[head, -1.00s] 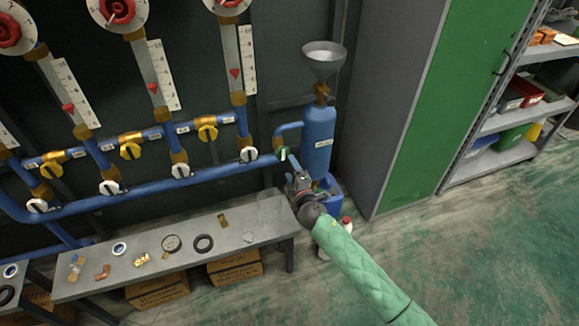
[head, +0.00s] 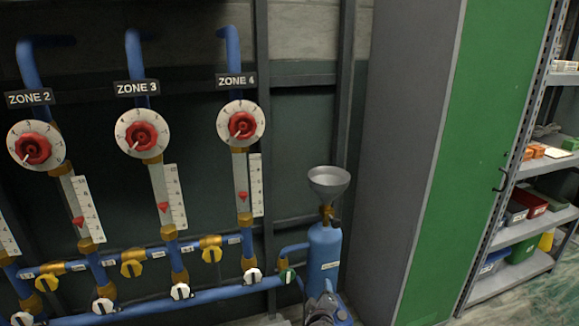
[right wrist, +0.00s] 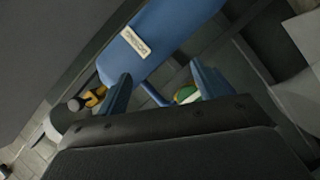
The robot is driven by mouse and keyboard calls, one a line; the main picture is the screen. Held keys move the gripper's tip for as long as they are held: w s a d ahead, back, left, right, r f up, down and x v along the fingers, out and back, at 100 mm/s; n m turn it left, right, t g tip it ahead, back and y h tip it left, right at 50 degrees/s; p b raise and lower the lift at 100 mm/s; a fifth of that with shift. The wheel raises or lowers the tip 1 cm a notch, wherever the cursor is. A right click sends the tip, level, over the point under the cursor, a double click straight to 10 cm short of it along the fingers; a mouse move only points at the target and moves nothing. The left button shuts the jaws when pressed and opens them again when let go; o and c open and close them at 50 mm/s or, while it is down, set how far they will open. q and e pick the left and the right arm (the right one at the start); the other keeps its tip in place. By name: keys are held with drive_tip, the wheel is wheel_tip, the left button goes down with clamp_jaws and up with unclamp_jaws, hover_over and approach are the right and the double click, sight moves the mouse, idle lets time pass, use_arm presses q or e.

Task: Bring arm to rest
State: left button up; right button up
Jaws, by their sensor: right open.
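My right gripper (head: 326,308) shows at the bottom edge of the head view, in front of and below the blue cylinder (head: 323,255). The cylinder stands upright with a brass valve and a grey funnel (head: 329,180) on top. In the right wrist view, my right gripper's fingers (right wrist: 163,88) are apart and nothing is held between them. The labelled blue cylinder (right wrist: 160,35) lies beyond them. A green-and-white valve handle (right wrist: 186,95) shows just beside one finger; I cannot tell whether they touch. My left gripper is in neither view.
Blue pipes with a white-handled valve (head: 253,275), yellow-handled valves, gauges and red dials (head: 241,125) fill the wall at left. A grey and green cabinet (head: 440,150) stands right of the cylinder. A shelf rack (head: 515,235) with bins stands at far right.

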drive_tip(key=s+d+r+m+g+y+p, duration=0.1)
drive_tip(key=s+r+m+g+p, duration=0.15)
drive_tip(key=s, duration=0.75)
drive_tip(key=s+d+r+m+g+y+p, duration=0.1)
drive_tip(key=s+r+m+g, duration=0.2)
drive_tip(key=s, duration=0.7)
drive_tip(key=s+d+r+m+g+y+p, duration=0.15)
drive_tip(key=s+g, duration=0.25)
drive_tip(key=s, duration=0.6)
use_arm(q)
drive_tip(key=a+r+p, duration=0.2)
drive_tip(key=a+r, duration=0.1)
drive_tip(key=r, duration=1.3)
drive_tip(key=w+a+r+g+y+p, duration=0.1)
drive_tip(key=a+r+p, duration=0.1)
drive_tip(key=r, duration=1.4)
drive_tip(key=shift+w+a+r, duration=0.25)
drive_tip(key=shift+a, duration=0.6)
use_arm(e)
drive_tip(key=s+f+m+g, duration=0.2)
drive_tip(key=s+f+g, duration=0.1)
drive_tip(key=s, duration=1.3)
drive_tip(key=shift+d+f, duration=0.25)
drive_tip(key=shift+f, duration=0.3)
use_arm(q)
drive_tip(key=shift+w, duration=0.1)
use_arm(e)
drive_tip(key=shift+w, duration=0.2)
